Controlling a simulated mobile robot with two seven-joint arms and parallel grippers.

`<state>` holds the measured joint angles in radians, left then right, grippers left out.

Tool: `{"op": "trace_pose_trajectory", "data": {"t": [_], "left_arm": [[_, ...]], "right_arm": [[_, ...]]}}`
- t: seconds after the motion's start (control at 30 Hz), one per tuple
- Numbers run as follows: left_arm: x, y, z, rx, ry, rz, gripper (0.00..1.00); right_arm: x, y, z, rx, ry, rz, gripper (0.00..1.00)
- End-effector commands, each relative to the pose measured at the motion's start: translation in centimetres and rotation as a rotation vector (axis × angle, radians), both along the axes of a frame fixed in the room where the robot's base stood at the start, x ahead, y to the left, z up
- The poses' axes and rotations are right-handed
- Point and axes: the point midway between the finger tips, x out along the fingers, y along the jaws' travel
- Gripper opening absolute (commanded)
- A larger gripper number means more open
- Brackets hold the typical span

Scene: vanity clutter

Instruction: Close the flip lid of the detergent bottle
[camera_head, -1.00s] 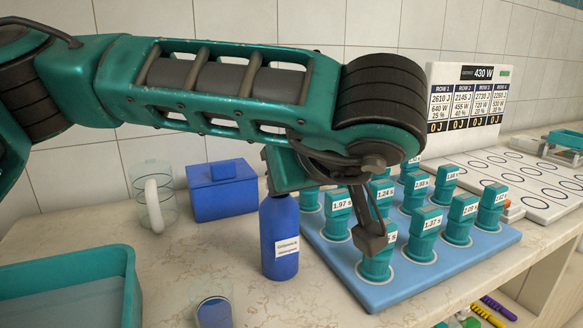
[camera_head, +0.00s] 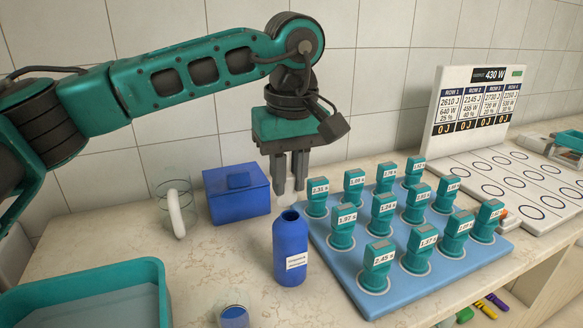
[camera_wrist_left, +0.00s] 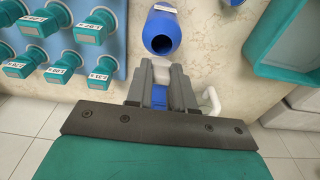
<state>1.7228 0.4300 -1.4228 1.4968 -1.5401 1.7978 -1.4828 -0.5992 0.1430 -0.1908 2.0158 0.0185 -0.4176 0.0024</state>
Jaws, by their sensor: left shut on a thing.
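The blue detergent bottle (camera_head: 290,247) stands upright on the counter with its dark mouth open at the top. It also shows from above in the left wrist view (camera_wrist_left: 162,20). My left gripper (camera_head: 290,182) points down just behind and above the mouth. It is shut on a small pale piece (camera_head: 287,197), seemingly the flip lid, which also shows by the fingertips in the left wrist view (camera_wrist_left: 185,66). Whether this piece is joined to the bottle neck cannot be told. My right gripper is not in view.
A blue lidded box (camera_head: 228,207) and a clear mug (camera_head: 164,205) stand left of the bottle. A blue board (camera_head: 350,279) with several teal labelled blocks lies close on its right. A teal tub (camera_head: 140,275) and a small cup (camera_head: 234,316) are in front.

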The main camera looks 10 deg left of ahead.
Motion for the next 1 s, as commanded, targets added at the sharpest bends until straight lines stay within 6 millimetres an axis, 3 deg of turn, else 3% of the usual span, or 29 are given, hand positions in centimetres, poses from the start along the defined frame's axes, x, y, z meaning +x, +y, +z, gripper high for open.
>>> {"op": "trace_pose_trajectory", "data": {"t": [0.73, 0.77, 1.0], "left_arm": [[0.43, 0.32, -0.13, -0.051, 0.082, -0.001, 0.00], [0.42, 0.33, -0.13, -0.050, 0.082, -0.001, 0.23], [0.46, 0.33, -0.04, -0.051, 0.079, 0.000, 0.46]], "right_arm": [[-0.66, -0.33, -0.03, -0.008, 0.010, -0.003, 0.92], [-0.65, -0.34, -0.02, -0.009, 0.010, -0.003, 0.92], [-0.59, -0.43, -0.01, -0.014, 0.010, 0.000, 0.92]]}}
